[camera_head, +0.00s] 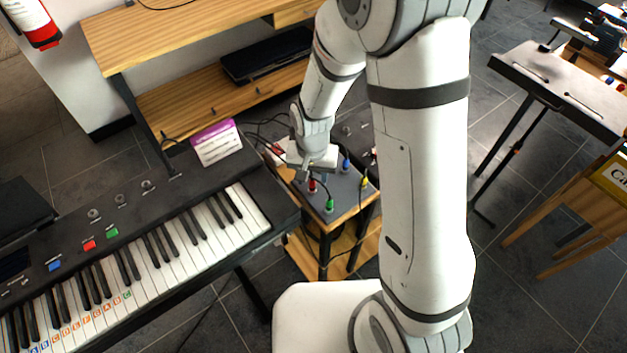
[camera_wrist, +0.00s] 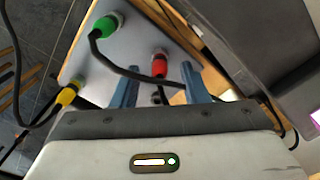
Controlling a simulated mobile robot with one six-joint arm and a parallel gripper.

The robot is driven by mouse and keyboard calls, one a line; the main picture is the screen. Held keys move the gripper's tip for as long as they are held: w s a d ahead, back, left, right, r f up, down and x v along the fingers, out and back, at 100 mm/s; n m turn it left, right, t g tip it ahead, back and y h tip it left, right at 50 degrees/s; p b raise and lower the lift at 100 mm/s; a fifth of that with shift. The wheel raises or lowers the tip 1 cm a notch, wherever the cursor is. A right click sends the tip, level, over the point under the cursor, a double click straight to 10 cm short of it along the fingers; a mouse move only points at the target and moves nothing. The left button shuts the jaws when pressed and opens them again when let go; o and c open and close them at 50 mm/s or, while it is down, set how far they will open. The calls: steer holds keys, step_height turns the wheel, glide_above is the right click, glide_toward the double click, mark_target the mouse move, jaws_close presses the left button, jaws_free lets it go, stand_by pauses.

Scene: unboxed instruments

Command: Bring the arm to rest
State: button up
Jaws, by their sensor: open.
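My gripper (camera_head: 306,176) is low over a small wooden stand with a grey panel (camera_head: 345,194) on top. In the wrist view the two blue fingers of my gripper (camera_wrist: 160,78) are apart, with nothing clasped. A red plug (camera_wrist: 160,65) with a black cable shows between the fingertips; how far below them it sits I cannot tell. A green plug (camera_wrist: 105,26) and a yellow plug (camera_wrist: 66,96) stand to the left. In the head view the red plug (camera_head: 312,185), green plug (camera_head: 329,205), yellow plug (camera_head: 364,182) and blue plug (camera_head: 346,165) are on the panel.
A keyboard (camera_head: 160,245) stands close on the left, with a purple-and-white box (camera_head: 216,143) on it. A wooden desk (camera_head: 170,35) is behind. Loose black cables (camera_head: 262,133) lie around the stand.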

step_height(320, 180, up, 5)
steer(key=shift+f, duration=0.1)
steer(key=shift+d+r, duration=0.15)
steer(key=shift+r, duration=0.35)
steer(key=s+d+r+n+t, duration=0.2)
steer(key=s+d+r+t, duration=0.1)
steer(key=s+d+r, duration=0.9)
step_height(320, 180, up, 4)
steer(key=shift+s+d+r, duration=0.15)
steer(key=shift+s+d, duration=0.1)
steer(key=shift+d, duration=0.3)
steer(key=shift+c, duration=0.5)
